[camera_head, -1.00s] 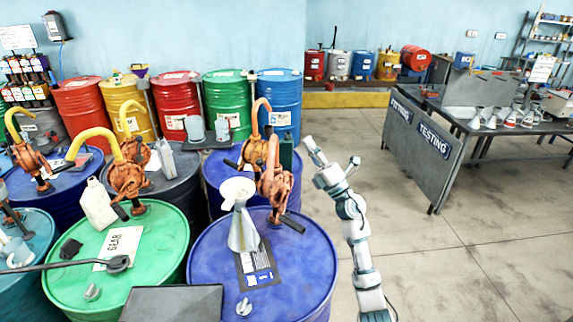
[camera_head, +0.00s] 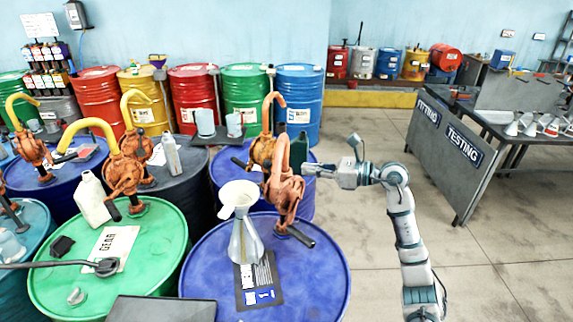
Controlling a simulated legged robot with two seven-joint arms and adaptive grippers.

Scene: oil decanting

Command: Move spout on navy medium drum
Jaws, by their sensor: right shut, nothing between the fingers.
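The navy drum (camera_head: 310,262) stands upright in the lower middle of the head view. An orange hand pump (camera_head: 283,188) stands on its lid, and its upright spout (camera_head: 284,150) rises at the top. A funnel jug (camera_head: 244,238) and a dark label sheet are on the same lid. My right gripper (camera_head: 306,170) is shut and empty. It points left, just right of the pump's upper part; I cannot tell if it touches. My left gripper is not in view.
A green drum (camera_head: 160,262) with another orange pump (camera_head: 122,175) stands to the left. A blue drum (camera_head: 228,160) with a pump is close behind. Coloured barrels (camera_head: 298,100) line the wall. Open floor (camera_head: 500,260) lies to the right, before a testing bench (camera_head: 448,150).

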